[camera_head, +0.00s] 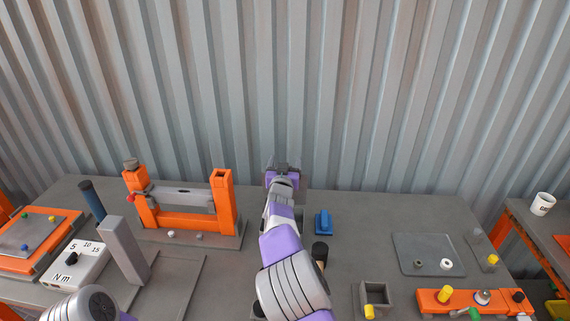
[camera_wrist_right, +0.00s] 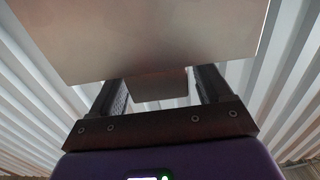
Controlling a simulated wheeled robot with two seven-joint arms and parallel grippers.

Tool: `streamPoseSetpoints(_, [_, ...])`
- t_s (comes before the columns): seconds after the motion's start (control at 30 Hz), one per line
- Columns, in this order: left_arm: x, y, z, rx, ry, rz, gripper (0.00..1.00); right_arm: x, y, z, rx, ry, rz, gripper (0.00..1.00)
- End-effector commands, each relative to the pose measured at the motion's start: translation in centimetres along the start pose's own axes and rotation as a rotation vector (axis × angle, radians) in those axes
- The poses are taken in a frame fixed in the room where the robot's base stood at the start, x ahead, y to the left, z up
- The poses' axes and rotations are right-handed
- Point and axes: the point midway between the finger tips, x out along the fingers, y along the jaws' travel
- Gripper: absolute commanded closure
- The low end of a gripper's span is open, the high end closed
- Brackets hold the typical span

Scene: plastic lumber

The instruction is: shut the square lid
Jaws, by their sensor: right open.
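I cannot clearly make out the square lid in the head view; my right arm covers part of the bench. In the right wrist view a large flat pale plate (camera_wrist_right: 150,35) fills the top, possibly the lid. A smaller grey block (camera_wrist_right: 158,85) shows below its edge, between the fingers in the picture; I cannot tell whether they touch it. My right gripper (camera_head: 283,168) is at the far end of the arm, near the back of the bench; its open fingers also show in the wrist view (camera_wrist_right: 160,92). My left gripper is out of view.
An orange frame (camera_head: 182,222) stands left of my right arm. A blue block (camera_head: 323,222) lies just right of it. A small open square box (camera_head: 376,296), a grey tray (camera_head: 408,262) and an orange fixture (camera_head: 430,300) are further right. The corrugated wall (camera_head: 350,100) closes the back.

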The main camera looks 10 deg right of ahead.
Motion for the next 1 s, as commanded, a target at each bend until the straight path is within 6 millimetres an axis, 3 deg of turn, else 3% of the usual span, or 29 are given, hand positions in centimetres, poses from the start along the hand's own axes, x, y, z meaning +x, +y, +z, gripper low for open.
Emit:
streamPoseSetpoints(0.07, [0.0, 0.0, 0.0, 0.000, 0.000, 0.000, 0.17, 0.0, 0.0, 0.0, 0.000, 0.000, 0.000, 0.23])
streamPoseSetpoints(0.53, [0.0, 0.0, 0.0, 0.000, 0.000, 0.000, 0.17, 0.0, 0.0, 0.0, 0.000, 0.000, 0.000, 0.95])
streamPoseSetpoints(0.77, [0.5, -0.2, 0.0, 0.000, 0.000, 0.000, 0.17, -0.2, 0.0, 0.1, 0.001, 0.013, 0.000, 0.97])
streamPoseSetpoints(1.0, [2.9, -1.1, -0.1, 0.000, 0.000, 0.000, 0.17, -1.5, 0.0, 0.3, 0.001, 0.091, 0.000, 0.97])
